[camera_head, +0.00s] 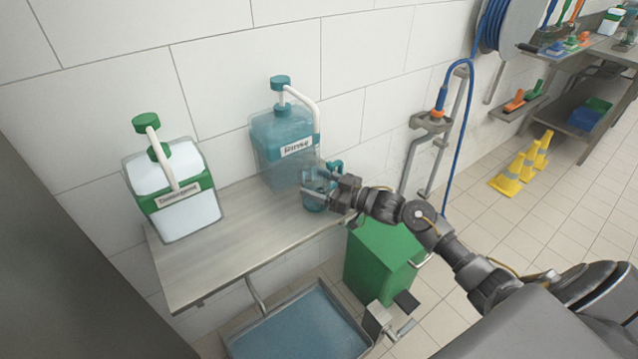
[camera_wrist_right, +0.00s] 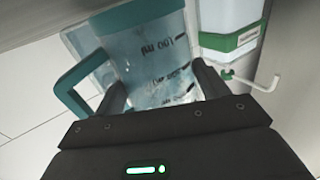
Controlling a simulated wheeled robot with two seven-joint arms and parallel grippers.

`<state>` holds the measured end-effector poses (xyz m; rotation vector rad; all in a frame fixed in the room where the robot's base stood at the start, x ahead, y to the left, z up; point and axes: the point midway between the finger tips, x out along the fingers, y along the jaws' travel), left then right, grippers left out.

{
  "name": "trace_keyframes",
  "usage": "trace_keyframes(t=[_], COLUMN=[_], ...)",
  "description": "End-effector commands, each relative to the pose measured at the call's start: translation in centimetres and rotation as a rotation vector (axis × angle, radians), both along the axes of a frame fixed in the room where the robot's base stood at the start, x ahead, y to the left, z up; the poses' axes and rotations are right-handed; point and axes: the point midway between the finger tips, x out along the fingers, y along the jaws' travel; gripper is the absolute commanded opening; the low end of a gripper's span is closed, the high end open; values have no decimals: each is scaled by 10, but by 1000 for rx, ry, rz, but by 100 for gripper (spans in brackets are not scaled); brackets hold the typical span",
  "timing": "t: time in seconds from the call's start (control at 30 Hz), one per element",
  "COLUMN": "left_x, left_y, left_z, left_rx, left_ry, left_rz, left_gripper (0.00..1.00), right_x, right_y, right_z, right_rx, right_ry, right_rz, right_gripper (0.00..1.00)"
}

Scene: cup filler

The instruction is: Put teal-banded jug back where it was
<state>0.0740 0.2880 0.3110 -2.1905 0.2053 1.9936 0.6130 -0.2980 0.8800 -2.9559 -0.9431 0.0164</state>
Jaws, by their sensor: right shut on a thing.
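The teal-banded jug (camera_wrist_right: 155,62) is clear, with a teal rim, a teal handle and black measuring marks. In the head view the jug (camera_head: 316,200) is at the right end of the steel shelf (camera_head: 235,245), in front of the teal dispenser. My right gripper (camera_head: 328,188) is shut on it; in the right wrist view both fingers of the gripper (camera_wrist_right: 163,88) press on its wall. The gripper hides part of the jug, and I cannot tell whether its base touches the shelf. My left gripper is not in view.
A teal pump dispenser (camera_head: 270,150) stands right behind the jug. A white dispenser with a green band (camera_head: 185,215) stands at the left. Bare shelf lies between them. A green bin (camera_head: 378,260) and a blue-filled basin (camera_head: 300,330) are below.

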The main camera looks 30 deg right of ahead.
Motion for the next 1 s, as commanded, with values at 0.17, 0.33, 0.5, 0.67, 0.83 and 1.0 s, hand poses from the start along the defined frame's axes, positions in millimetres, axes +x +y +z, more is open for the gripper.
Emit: trace_keyframes(t=[0.17,0.33,0.5,0.67,0.83,1.0], left_x=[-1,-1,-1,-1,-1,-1], left_y=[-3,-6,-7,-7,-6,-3], left_z=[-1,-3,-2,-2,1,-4], left_rx=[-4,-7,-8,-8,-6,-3], left_ry=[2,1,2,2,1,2], left_rz=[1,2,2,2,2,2], left_gripper=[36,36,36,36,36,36], right_x=[0,0,0,0,0,-20], right_y=[0,0,0,0,0,-15], right_z=[0,-4,-3,-3,2,-2], right_rx=[0,-1,-1,-1,0,-3], right_ry=[-1,-1,-1,-1,-1,1], right_rz=[0,0,0,0,0,-2], right_gripper=[47,47,95,95,95,95])
